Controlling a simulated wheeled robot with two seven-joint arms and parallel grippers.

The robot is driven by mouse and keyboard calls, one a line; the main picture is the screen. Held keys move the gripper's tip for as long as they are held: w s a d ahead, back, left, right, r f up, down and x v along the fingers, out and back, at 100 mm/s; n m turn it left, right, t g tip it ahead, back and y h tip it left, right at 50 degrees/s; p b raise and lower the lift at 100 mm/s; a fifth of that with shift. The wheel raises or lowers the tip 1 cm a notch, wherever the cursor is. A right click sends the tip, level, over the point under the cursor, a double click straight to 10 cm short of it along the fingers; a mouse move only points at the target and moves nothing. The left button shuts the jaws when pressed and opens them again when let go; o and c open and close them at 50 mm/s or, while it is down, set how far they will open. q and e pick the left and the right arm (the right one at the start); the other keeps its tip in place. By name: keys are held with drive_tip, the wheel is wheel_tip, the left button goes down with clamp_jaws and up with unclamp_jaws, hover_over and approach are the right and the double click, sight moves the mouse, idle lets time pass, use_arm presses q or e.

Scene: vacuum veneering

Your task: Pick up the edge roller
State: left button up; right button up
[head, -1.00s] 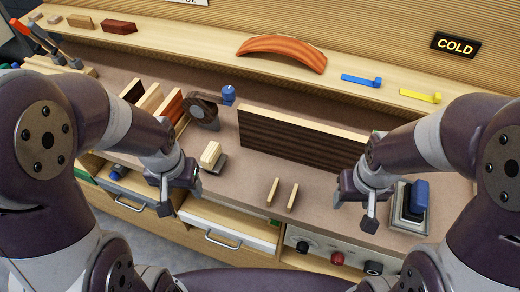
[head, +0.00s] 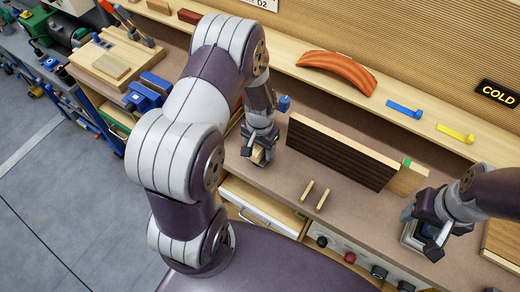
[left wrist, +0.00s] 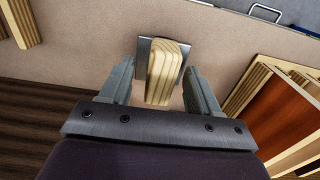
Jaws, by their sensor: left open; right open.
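A small tool with a pale wooden grip on a grey metal plate (left wrist: 164,62) stands on the bench. Its grip (head: 258,155) also shows in the head view, partly hidden by my left gripper. I cannot see a roller on it, so I cannot tell whether it is the edge roller. My left gripper (head: 259,146) is over it; in the left wrist view its open fingers (left wrist: 158,68) stand on either side of the grip, with gaps visible. My right gripper (head: 433,238) is open at the right, in front of a grey device that it partly hides.
A dark striped panel (head: 340,152) stands behind two pale sticks (head: 307,190). A blue knob (head: 284,103) shows beside my left arm. Reddish panels (left wrist: 284,115) stand near my left gripper. The shelf holds a curved orange piece (head: 337,73). Bench around the sticks is clear.

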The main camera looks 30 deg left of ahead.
use_arm(q)
drive_tip(key=shift+f, duration=0.45)
clamp_jaws()
